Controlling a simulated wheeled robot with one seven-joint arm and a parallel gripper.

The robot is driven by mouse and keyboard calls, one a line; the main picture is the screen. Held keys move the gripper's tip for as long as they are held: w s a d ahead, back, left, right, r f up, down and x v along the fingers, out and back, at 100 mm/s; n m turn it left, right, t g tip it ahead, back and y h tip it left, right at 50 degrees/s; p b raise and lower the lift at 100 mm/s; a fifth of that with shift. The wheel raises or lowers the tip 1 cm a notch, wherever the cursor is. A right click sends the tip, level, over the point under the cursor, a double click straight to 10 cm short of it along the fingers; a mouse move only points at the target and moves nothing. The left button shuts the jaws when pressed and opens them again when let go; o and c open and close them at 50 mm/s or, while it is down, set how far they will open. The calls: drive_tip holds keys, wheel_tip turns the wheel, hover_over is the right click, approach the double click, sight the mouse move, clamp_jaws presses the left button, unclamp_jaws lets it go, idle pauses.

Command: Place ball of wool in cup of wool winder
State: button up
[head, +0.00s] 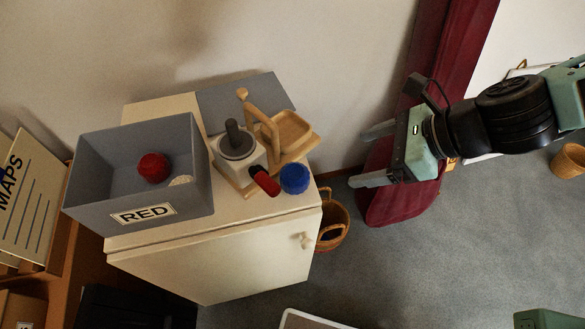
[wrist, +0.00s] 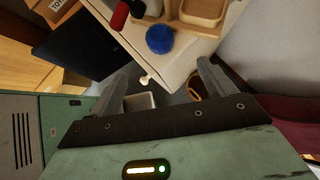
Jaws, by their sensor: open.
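A blue ball of wool (head: 294,179) sits on the white cabinet top near its right front corner; it also shows in the wrist view (wrist: 159,39). A red ball of wool (head: 153,167) lies inside the grey box marked RED. The wool winder (head: 238,146) stands on the cabinet, with a grey disc, dark knob and wooden arm. A square wooden cup (head: 291,133) is at its right, just behind the blue ball, and looks empty. My gripper (head: 362,157) is open and empty, to the right of the cabinet and apart from the blue ball.
The grey RED box (head: 190,205) fills the cabinet's left side. A red and black cylinder (head: 264,181) lies beside the blue ball. A wicker basket (head: 333,222) stands on the floor right of the cabinet.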

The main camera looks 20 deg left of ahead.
approach(304, 174)
drive_tip(key=x, duration=0.5)
drive_tip(key=shift+w, duration=0.1)
drive_tip(key=shift+p+x, duration=0.3)
drive_tip(key=shift+x, duration=2.9)
drive_tip(key=shift+d, duration=0.1)
drive_tip(key=c, duration=1.2)
drive_tip(key=shift+o, duration=0.2)
